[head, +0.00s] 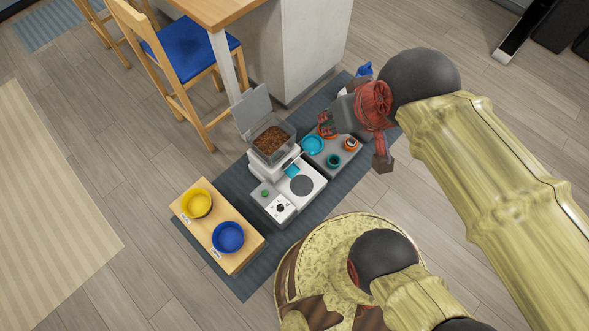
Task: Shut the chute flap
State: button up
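The pet feeder (272,165) is a white and grey machine standing on a dark mat. Its clear hopper (272,140) holds brown kibble, and the hopper's grey lid stands raised. A small teal flap (291,170) shows at the front of the feeder, just above the white platform with a dark round plate. The flap looks tilted outward, but its exact angle is too small to tell. My gripper (354,143) is above and to the right of the feeder, over the grey tray, apart from the flap. Its red fingers look spread and nothing shows between them.
A wooden stand (236,260) holds yellow and blue bowls. A counter and a blue-seated chair stand behind.

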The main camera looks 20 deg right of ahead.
jog(key=shift+d, duration=0.25)
jog(key=shift+c, duration=0.4)
